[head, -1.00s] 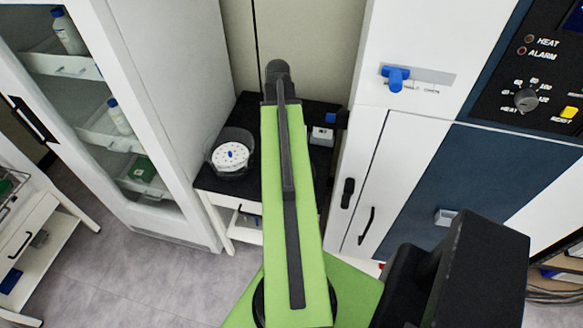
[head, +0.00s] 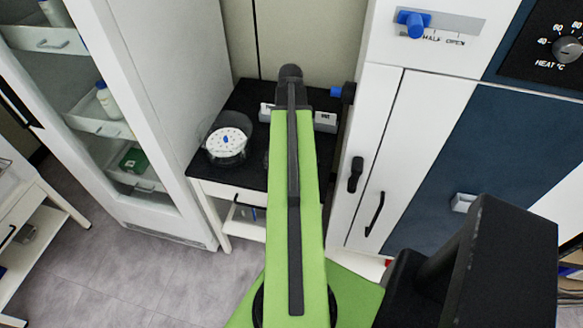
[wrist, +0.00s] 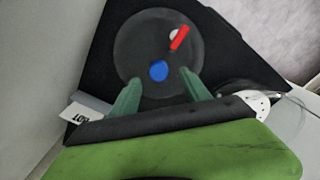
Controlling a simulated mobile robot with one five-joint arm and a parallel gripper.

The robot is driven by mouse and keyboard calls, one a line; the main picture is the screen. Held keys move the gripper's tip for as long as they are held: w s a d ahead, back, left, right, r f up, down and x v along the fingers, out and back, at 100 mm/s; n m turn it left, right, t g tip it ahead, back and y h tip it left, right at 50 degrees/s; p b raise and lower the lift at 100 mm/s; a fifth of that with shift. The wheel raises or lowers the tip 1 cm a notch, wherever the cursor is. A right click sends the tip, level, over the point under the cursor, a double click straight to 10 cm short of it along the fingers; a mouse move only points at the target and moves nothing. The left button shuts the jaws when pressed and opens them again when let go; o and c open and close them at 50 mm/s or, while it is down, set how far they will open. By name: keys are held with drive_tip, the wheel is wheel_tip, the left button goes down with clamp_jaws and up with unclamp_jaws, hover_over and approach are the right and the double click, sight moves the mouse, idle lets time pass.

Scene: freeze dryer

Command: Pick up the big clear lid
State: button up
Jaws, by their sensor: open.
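The big clear lid (wrist: 135,50) shows in the wrist view as a round, see-through disc on a black tabletop. A blue knob (wrist: 158,70) stands near its middle, and a small red piece with a pale end (wrist: 180,38) shows on the disc's upper right. My gripper (wrist: 162,77) is open and empty, with its green fingers on either side of the blue knob, slightly below it in the picture. Whether the fingers are at the knob's height cannot be told. In the head view my arm hides the gripper and most of the lid.
A clear round vessel with a white, holed disc (head: 227,146) stands left of my arm on the black-topped table (head: 262,92). A glass-door cabinet (head: 120,120) and a white-blue machine (head: 415,150) flank the table.

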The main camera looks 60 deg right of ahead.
drive_tip(key=shift+f, duration=0.25)
wheel_tip(320, 180, down, 5)
drive_tip(key=b, duration=0.5)
drive_tip(key=shift+s+d+f, duration=0.1)
drive_tip(key=shift+s+f, duration=0.05)
drive_tip(key=shift+f, duration=0.05)
drive_tip(key=shift+r, duration=0.2)
clamp_jaws()
idle(0.6)
